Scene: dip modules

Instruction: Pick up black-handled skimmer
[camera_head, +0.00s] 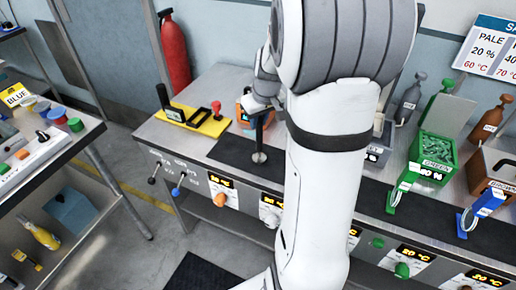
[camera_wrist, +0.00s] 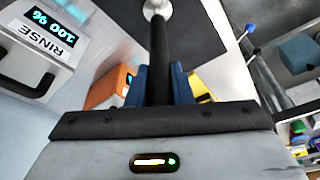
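The black-handled skimmer (camera_head: 259,137) is upright below my gripper (camera_head: 262,106) in the head view, with its round metal end (camera_head: 259,157) down over the dark mat. I cannot tell whether that end touches the mat. In the wrist view, the black handle (camera_wrist: 159,60) runs between the two blue fingers of my gripper (camera_wrist: 165,85), which sit close against both its sides. The round end (camera_wrist: 157,8) shows at the top edge there. My gripper appears shut on the handle. My arm hides the middle of the bench in the head view.
The dark mat (camera_head: 228,152) runs along the bench front. A yellow tray (camera_head: 212,126), a red-knobbed item (camera_head: 216,109) and an orange unit (camera_head: 243,116) stand left of and near the gripper. A green bin (camera_head: 437,153) stands right. The RINSE unit (camera_wrist: 38,50) shows in the wrist view.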

